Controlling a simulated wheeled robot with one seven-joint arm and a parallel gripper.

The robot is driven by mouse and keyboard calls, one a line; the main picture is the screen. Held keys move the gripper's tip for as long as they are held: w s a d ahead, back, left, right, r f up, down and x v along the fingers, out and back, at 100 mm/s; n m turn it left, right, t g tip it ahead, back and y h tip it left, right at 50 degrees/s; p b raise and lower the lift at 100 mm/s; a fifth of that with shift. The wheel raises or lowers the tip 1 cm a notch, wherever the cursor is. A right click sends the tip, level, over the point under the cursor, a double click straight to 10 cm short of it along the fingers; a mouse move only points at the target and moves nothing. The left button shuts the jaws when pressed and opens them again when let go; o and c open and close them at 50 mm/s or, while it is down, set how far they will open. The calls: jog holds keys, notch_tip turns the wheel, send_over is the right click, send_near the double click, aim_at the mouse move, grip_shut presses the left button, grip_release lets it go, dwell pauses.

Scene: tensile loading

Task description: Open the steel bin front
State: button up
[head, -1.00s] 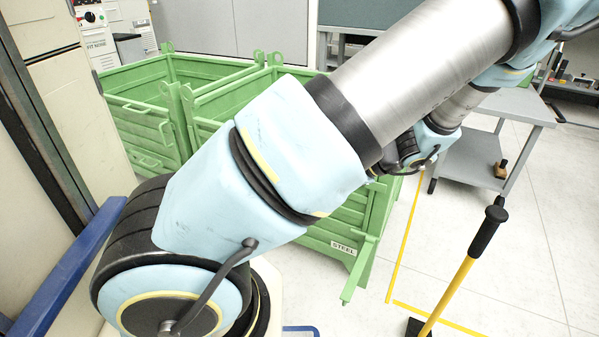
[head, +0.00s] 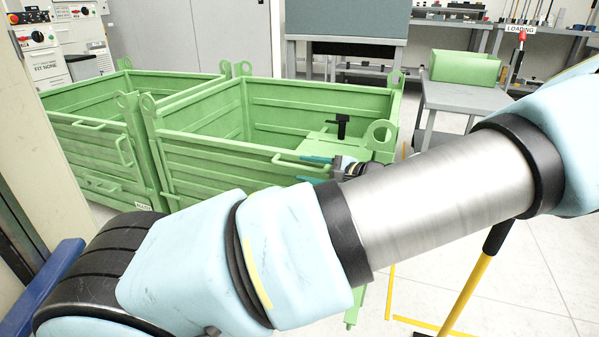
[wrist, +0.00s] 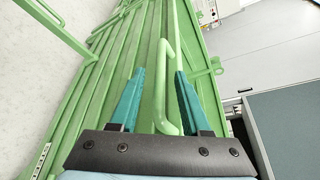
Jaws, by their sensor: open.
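The green steel bin (head: 190,148) stands in the middle of the head view, its lower front hidden behind my arm. A green bar handle (head: 297,161) is at its upper front edge. My gripper (head: 314,169) is at this handle, with its teal fingers apart. In the wrist view, the handle (wrist: 168,85) runs between the two open fingers (wrist: 159,74), with a gap showing on each side. I cannot tell whether a finger touches it. The front looks upright and closed. The bin's label is hidden in the head view.
A second green bin (head: 80,125) stands close on the left. A grey table (head: 465,97) with a green container (head: 467,68) is behind on the right. A yellow-shafted tool (head: 468,297) stands at the lower right. Pale floor (head: 540,260) is open there.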

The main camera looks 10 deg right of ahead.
jog(key=shift+x, duration=1.4)
jog(key=shift+c, duration=0.2)
grip_shut()
